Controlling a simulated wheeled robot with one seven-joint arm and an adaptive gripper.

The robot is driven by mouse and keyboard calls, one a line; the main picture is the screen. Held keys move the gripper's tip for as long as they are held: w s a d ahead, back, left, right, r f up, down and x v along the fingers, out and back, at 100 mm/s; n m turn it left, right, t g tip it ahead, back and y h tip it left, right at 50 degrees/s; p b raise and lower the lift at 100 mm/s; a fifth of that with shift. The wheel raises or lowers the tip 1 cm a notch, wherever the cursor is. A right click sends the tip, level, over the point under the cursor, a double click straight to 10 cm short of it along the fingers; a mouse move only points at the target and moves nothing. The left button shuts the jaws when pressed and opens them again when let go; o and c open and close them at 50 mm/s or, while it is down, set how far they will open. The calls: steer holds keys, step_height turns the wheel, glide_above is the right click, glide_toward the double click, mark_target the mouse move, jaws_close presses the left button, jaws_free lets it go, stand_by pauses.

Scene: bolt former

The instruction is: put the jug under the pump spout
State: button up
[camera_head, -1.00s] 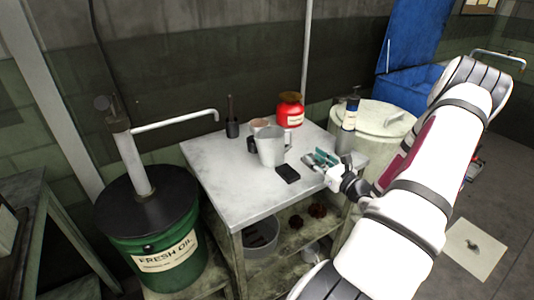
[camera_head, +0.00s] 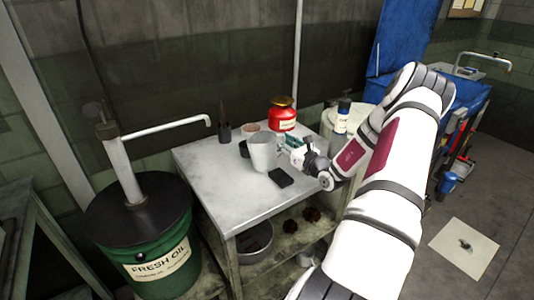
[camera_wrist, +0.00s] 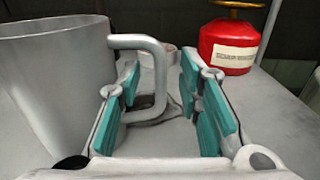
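The grey metal jug (camera_head: 262,154) stands upright on the table, and its side and handle (camera_wrist: 158,70) fill the left of the wrist view. My gripper (camera_head: 284,146) is at the jug's right side, by the handle. In the wrist view my gripper (camera_wrist: 160,92) is open, its teal pads apart, with the handle's outer bar showing between them. The left pad overlaps the handle loop; I cannot tell whether it touches. The pump spout (camera_head: 208,121) ends a white pipe from the pump (camera_head: 122,165) on the green oil drum (camera_head: 160,262), left of the table.
On the table (camera_head: 215,175) are a black phone-like slab (camera_head: 281,178), a dark brush-like tool (camera_head: 223,131) and a red can (camera_head: 282,114), also in the wrist view (camera_wrist: 229,43). A bottle (camera_head: 342,116) stands at the back right. The table's left front is clear.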

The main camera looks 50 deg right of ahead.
steer(key=shift+w, duration=0.3)
jaws_close()
steer(key=shift+r, duration=0.1)
